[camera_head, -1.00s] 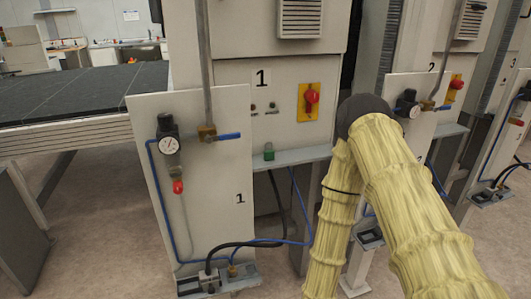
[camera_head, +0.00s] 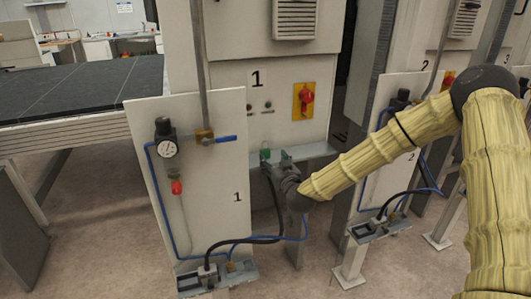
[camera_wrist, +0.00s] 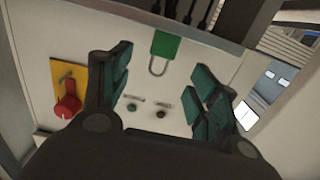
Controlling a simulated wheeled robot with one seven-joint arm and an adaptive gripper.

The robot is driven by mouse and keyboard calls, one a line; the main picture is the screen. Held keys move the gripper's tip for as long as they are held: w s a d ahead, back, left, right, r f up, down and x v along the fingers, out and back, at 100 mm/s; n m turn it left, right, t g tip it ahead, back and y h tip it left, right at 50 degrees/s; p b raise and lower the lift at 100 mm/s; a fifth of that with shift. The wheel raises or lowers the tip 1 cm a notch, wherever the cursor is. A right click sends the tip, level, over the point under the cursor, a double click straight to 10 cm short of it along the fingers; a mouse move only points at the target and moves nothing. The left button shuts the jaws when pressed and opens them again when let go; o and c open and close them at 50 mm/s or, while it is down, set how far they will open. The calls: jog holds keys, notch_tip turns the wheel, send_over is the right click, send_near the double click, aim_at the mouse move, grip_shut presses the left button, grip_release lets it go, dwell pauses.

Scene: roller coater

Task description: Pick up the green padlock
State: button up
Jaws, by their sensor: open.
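The green padlock (camera_head: 265,154) stands on the grey ledge (camera_head: 318,150) below the panel marked 1. In the wrist view the padlock (camera_wrist: 165,46) shows its green body and grey shackle, ahead of my fingers and roughly between their lines. My gripper (camera_head: 276,158) is at the ledge just right of the padlock in the head view. In the wrist view my gripper (camera_wrist: 166,85) is open, its dark green finger pads wide apart with nothing between them. The wrist view does not clearly show how far the padlock is from the fingertips.
A red rotary switch on a yellow plate (camera_head: 304,101) is on the panel above the ledge. A white board (camera_head: 205,215) with a gauge (camera_head: 167,148), a blue-handled valve (camera_head: 215,138) and hoses stands left of the padlock. A dark table (camera_head: 80,90) is further left.

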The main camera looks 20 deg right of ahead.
aim_at(266, 152)
jog(key=shift+w+a+f+p, duration=0.15)
jog(key=shift+w+p, duration=0.3)
jog(key=shift+w, duration=1.05)
jog(key=shift+w+f+p, duration=0.3)
jog(key=shift+w+p, duration=0.2)
jog(key=shift+w, duration=0.95)
jog(key=shift+w+a+f+p, duration=0.15)
jog(key=shift+w+p, duration=0.3)
jog(key=shift+w, duration=1.05)
jog(key=c, duration=1.2)
